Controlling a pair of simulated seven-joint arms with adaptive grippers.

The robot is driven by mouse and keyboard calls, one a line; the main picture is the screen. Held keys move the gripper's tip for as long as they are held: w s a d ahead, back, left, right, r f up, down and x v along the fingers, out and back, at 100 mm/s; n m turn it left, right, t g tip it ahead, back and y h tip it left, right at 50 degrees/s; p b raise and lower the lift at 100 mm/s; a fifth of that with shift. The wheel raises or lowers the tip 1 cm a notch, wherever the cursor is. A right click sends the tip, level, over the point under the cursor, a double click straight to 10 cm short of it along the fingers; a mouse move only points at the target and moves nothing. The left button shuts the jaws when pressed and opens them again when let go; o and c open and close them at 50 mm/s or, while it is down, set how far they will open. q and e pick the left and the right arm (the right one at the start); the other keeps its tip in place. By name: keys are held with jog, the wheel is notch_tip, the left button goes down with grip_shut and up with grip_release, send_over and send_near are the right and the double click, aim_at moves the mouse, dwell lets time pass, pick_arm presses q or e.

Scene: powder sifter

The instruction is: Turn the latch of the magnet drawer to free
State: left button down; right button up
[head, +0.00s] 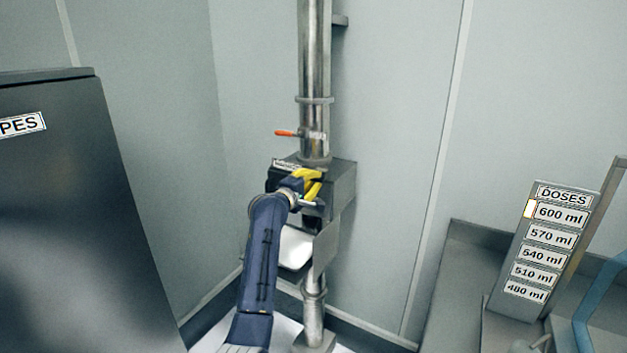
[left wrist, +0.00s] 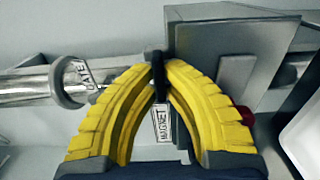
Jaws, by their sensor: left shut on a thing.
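The magnet drawer's grey housing (head: 343,187) sits on the vertical steel pipe in the head view; it fills the upper right of the left wrist view (left wrist: 235,48). My left gripper (head: 313,182) is at the housing's front. In the left wrist view its yellow fingers (left wrist: 160,75) close together on a narrow dark piece, which I take for the latch (left wrist: 158,62). A white label reading MAGNET (left wrist: 162,123) shows between the fingers. The fingers hide much of the latch, so its turn is hard to read. My right gripper is in no view.
An orange valve handle (head: 285,133) sticks out left of the pipe above the housing. A white tray (head: 296,247) is below, behind my left arm. A dark cabinet (head: 70,220) stands at left. A doses board (head: 548,240) stands at right.

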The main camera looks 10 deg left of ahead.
pick_arm(q)
jog(key=c, duration=1.5)
grip_release()
jog(key=shift+s, duration=0.1)
jog(key=v, duration=1.2)
